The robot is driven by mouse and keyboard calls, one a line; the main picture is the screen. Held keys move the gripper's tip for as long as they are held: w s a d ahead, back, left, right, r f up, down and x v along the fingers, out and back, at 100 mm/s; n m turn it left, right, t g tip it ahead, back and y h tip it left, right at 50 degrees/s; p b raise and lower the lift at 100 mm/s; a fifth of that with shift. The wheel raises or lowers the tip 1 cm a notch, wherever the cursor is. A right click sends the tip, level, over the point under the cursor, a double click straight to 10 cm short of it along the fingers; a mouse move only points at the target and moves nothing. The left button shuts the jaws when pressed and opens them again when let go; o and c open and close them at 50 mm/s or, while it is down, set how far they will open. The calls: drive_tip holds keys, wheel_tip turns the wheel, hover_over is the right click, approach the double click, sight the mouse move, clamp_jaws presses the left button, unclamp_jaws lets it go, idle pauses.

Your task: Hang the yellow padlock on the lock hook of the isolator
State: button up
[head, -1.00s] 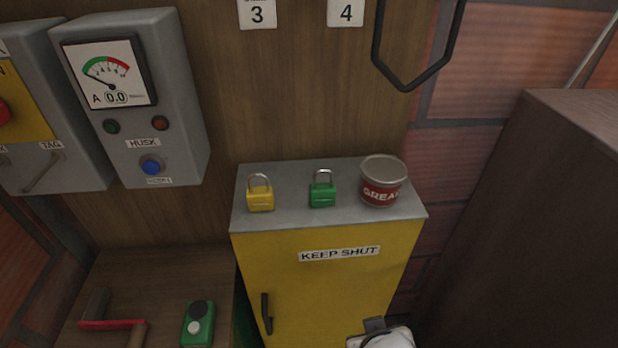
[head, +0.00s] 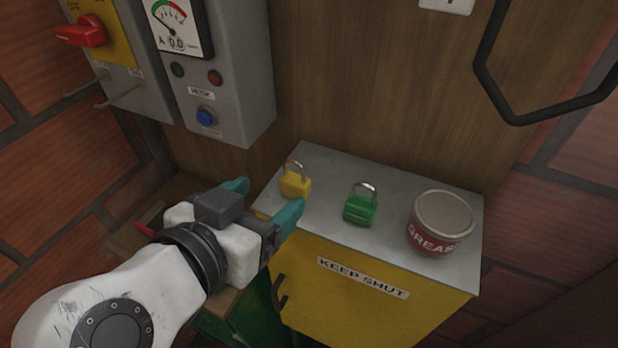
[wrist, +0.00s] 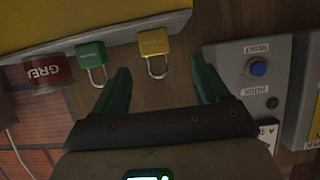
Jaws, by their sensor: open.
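The yellow padlock (head: 295,185) stands upright, shackle up, on the left of the cabinet's grey top. My gripper (head: 264,202) is open and empty, its teal fingers just left of and in front of this padlock. In the wrist view the yellow padlock (wrist: 153,42) appears inverted, just beyond the gap between the fingertips (wrist: 160,72). The isolator (head: 110,40), a grey box with a yellow panel and red handle at OFF, is at the upper left. Two hooks stick out below its panel; the left hook (head: 84,88) has an unreadable label, and the right hook (head: 120,95) is the tag one.
A green padlock (head: 361,205) and a grease tin (head: 440,225) stand to the right on the yellow cabinet (head: 350,270). A grey meter box (head: 235,85) with a blue button hangs between isolator and cabinet. A dark bent bar (head: 490,75) juts out at the upper right.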

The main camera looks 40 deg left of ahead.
sight(295, 178)
drive_tip(key=x, duration=0.3)
drive_tip(key=shift+d+p+x, duration=0.15)
drive_tip(key=shift+p+x, duration=0.5)
drive_tip(key=shift+x, duration=0.7)
drive_tip(key=shift+d+p+x, duration=0.15)
drive_tip(key=shift+p+x, duration=0.5)
drive_tip(key=shift+x, duration=0.7)
drive_tip(key=shift+f, duration=0.25)
drive_tip(key=c, duration=1.1)
drive_tip(key=shift+r, duration=0.15)
drive_tip(key=shift+r+b, duration=0.5)
drive_tip(key=shift+r, duration=0.1)
drive_tip(key=s+d+r+b, duration=0.3)
drive_tip(key=s+d+r, duration=0.3)
drive_tip(key=s+r, duration=0.5)
drive_tip(key=shift+b+v, duration=0.3)
drive_tip(key=shift+v, duration=0.6)
